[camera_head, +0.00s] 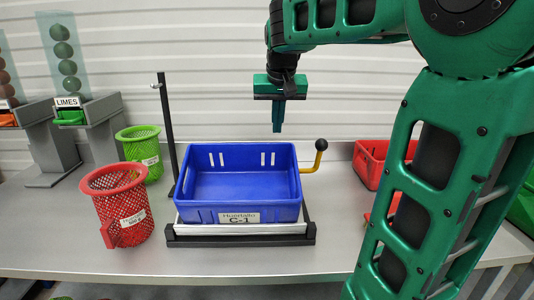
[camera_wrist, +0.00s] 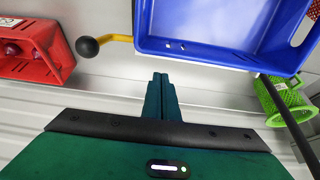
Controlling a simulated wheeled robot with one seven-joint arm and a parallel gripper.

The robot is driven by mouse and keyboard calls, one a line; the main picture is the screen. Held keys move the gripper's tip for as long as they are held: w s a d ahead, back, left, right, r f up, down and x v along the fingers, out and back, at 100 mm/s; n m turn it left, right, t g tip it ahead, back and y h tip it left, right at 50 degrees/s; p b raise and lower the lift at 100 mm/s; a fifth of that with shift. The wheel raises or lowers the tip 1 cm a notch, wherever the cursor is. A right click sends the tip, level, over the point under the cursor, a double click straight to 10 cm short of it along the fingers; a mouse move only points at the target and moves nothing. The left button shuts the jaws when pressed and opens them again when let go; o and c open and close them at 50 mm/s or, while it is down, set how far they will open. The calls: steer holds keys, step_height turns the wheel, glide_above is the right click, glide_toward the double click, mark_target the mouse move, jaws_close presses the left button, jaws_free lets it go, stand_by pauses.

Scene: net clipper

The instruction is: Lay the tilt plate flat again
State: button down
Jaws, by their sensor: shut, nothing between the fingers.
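A yellow lever with a black knob (camera_head: 321,145) sticks up at the crate's right; the knob also shows in the wrist view (camera_wrist: 87,47), left of my fingers. My gripper (camera_head: 278,129) is shut and empty, pointing down above the crate's back edge, left of the knob and apart from it. The wrist view shows the fingers (camera_wrist: 161,82) together, beside the crate (camera_wrist: 215,28).
A black post (camera_head: 167,130) stands at the crate's left. A red basket (camera_head: 120,205) and a green basket (camera_head: 140,150) stand further left, near the limes dispenser (camera_head: 88,112). A red bin (camera_head: 372,165) is at right, partly behind my arm. The front bench strip is clear.

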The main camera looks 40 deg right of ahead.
steer(key=shift+w+a, duration=0.15)
steer(key=shift+d+f, duration=0.1)
steer(key=shift+d, duration=0.1)
steer(key=x, duration=1.3)
steer(key=shift+f, duration=0.45)
